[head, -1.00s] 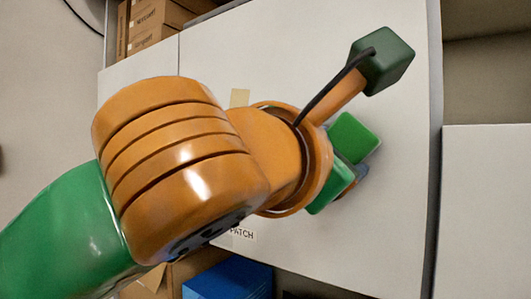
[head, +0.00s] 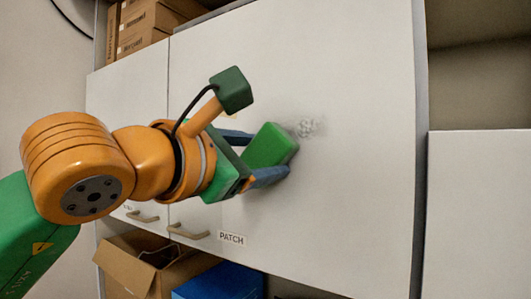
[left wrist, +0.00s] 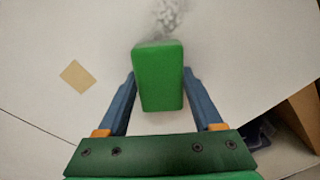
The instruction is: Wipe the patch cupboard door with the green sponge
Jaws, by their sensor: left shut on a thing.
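The green sponge (head: 269,146) is between the blue fingers of my left gripper (head: 262,157), which is shut on it. The sponge also shows in the left wrist view (left wrist: 159,78), its far end at or close to the door. The patch cupboard door (head: 350,190) is white and closed, with a PATCH label (head: 232,239) and a handle (head: 188,232) at its lower left. A grey speckled smudge (head: 307,128) is on the door, just right of the sponge; it also shows in the left wrist view (left wrist: 168,15). My right gripper is not in view.
Another white door (head: 125,130) adjoins on the left. Cardboard boxes (head: 150,25) stand on top of the cupboard. An open carton (head: 140,275) and a blue box (head: 220,283) are below. The door's right part is clear.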

